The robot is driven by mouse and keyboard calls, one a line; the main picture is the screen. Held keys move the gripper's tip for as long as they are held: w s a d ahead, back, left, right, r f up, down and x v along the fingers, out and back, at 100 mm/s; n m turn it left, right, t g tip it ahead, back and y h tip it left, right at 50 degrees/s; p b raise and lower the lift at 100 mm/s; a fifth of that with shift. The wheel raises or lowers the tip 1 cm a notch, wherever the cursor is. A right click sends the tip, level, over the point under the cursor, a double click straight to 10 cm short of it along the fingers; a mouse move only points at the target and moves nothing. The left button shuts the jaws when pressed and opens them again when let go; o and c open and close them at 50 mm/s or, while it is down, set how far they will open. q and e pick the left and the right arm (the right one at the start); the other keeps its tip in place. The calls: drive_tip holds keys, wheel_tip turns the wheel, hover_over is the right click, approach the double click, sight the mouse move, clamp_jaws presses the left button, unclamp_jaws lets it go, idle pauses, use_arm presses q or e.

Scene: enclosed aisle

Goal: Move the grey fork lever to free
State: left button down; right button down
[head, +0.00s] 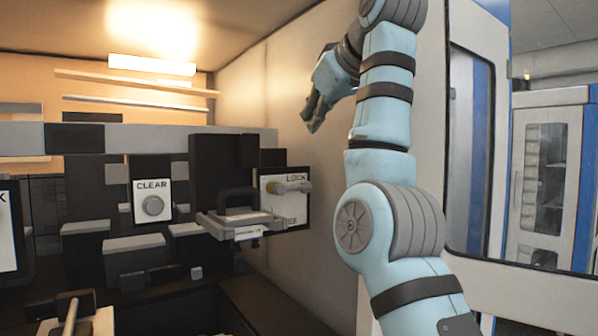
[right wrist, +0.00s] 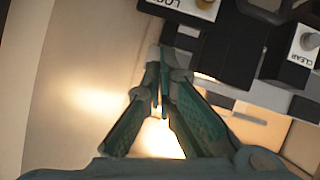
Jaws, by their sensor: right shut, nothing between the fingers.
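A white plate (head: 270,212) on the dark panel reads LOCK at the top, and its lower word, partly hidden, ends in "EE". A short grey lever (head: 292,187) with a yellowish base sticks out near the LOCK word. Its knob also shows at the top edge of the right wrist view (right wrist: 206,3). My right gripper (head: 312,122) is above and to the right of the lever, apart from it. In the right wrist view its fingers (right wrist: 163,88) are together and empty. My left gripper is out of view.
A bracket with a dark handle (head: 240,222) juts out just left of the plate. A CLEAR button (head: 152,205) is farther left. Another lever (head: 70,316) stands at the bottom left. A pale wall (head: 290,90) is close behind my right gripper.

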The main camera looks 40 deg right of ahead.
drive_tip(key=s, duration=0.1)
drive_tip(key=p, duration=0.5)
hover_over(294, 188)
drive_tip(key=d, duration=0.1)
drive_tip(key=f, duration=0.4)
drive_tip(key=shift+w+d+f, duration=0.1)
drive_tip(key=shift+w+f, duration=0.2)
drive_tip(key=shift+f, duration=0.1)
drive_tip(key=f, duration=0.1)
drive_tip(key=f+b, duration=0.1)
drive_tip(key=d+f, duration=0.1)
drive_tip(key=shift+s+f+b, duration=0.25)
drive_tip(key=shift+f+b, duration=0.1)
drive_tip(key=shift+b, duration=0.05)
drive_tip(key=shift+s+f, duration=0.15)
drive_tip(key=shift+s, duration=0.15)
drive_tip(key=shift+w+a, duration=0.1)
drive_tip(key=shift+w, duration=0.1)
